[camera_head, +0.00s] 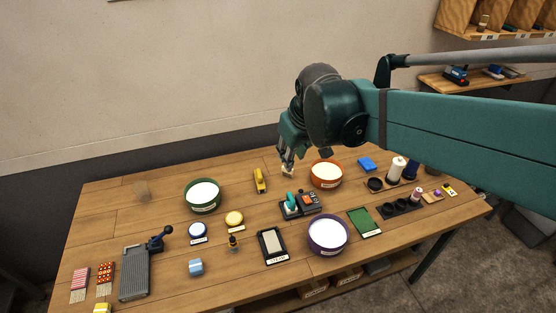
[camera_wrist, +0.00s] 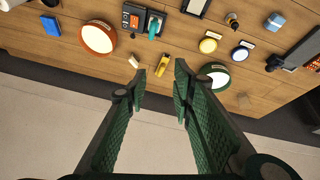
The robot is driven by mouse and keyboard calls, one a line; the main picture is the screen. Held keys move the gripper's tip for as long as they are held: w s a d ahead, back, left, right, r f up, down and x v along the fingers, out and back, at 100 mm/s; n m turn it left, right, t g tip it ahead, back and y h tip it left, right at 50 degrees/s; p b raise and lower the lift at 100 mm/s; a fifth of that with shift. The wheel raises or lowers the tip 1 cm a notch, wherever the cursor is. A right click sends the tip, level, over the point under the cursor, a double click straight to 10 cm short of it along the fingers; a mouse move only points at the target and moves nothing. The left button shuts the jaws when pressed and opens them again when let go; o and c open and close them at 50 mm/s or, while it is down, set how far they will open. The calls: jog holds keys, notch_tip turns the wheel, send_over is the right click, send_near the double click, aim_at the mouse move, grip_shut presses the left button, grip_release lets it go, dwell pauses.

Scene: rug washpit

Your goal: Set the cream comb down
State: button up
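A small cream piece, which looks like the cream comb (camera_head: 288,173), lies on the wooden table between the yellow tool and the orange bowl. In the wrist view the cream comb (camera_wrist: 133,61) shows just beyond the tip of the left finger, outside the gap between the fingers. My gripper (camera_head: 287,158) hangs above the back of the table, close over the comb in the head view. In the wrist view my gripper (camera_wrist: 158,72) has its two green fingers apart, with nothing between them. The comb's teeth are too small to make out.
The orange bowl (camera_head: 327,174) stands right of the comb and the yellow tool (camera_head: 260,180) left. A grey device with a teal part (camera_head: 300,203) sits in front. A green bowl (camera_head: 203,196), purple bowl (camera_head: 328,235) and framed pale tray (camera_head: 272,246) stand around. The back left is mostly clear.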

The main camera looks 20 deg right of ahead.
jog(key=s+a+f+m+t, duration=0.1)
jog(key=s, duration=0.6)
jog(key=s+a+f+m+t, duration=0.1)
jog(key=s, duration=0.6)
jog(key=shift+s+a+f+m, duration=0.3)
jog(key=shift+s+f+m, duration=0.05)
jog(key=shift+f+m, duration=0.05)
